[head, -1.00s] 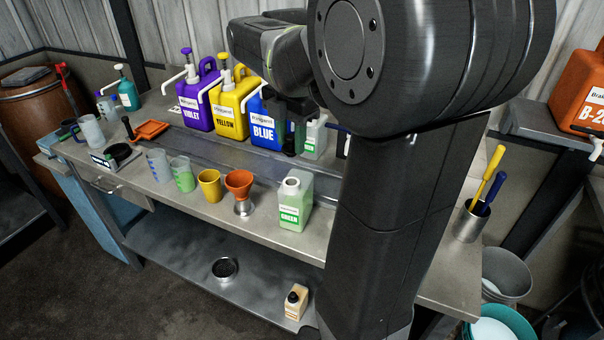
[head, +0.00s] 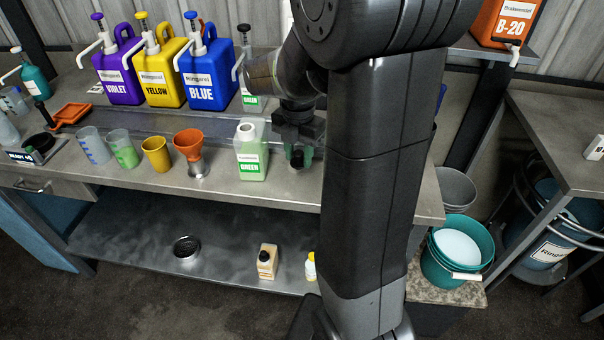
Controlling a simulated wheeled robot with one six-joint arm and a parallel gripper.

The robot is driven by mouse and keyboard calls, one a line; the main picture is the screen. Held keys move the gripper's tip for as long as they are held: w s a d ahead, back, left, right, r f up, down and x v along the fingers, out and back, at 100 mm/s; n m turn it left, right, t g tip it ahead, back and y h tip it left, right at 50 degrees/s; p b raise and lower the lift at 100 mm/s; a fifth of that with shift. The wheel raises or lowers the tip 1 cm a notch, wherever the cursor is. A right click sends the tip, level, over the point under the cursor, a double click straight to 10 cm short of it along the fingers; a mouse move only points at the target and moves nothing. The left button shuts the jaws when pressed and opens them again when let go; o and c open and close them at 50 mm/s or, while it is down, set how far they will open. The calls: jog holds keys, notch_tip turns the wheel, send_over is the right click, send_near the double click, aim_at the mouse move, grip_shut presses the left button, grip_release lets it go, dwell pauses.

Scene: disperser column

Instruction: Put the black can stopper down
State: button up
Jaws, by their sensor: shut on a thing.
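My gripper (head: 297,152) is shut on the black can stopper (head: 297,160), a small dark piece between its greenish fingertips. It is low over the right part of the workbench (head: 225,187), just right of the pale green can labelled GREEN (head: 250,165). I cannot tell whether the stopper touches the bench top. The green can stands upright, with its white neck bare on top. My own arm column hides the bench to the right of the gripper.
An orange funnel on a metal cup (head: 190,147), a yellow cup (head: 155,154) and clear beakers (head: 122,150) stand left of the green can. Blue (head: 208,80), yellow (head: 165,75) and violet (head: 119,75) pump canisters stand behind. The front bench strip below the gripper looks clear.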

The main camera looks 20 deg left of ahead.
aim_at(299, 162)
jog(key=shift+f, duration=2.6)
jog(key=shift+f, duration=0.1)
jog(key=o, duration=1)
jog(key=shift+c, duration=0.2)
notch_tip(299, 162, up, 12)
jog(key=shift+r, duration=0.15)
jog(key=shift+f, duration=4.4)
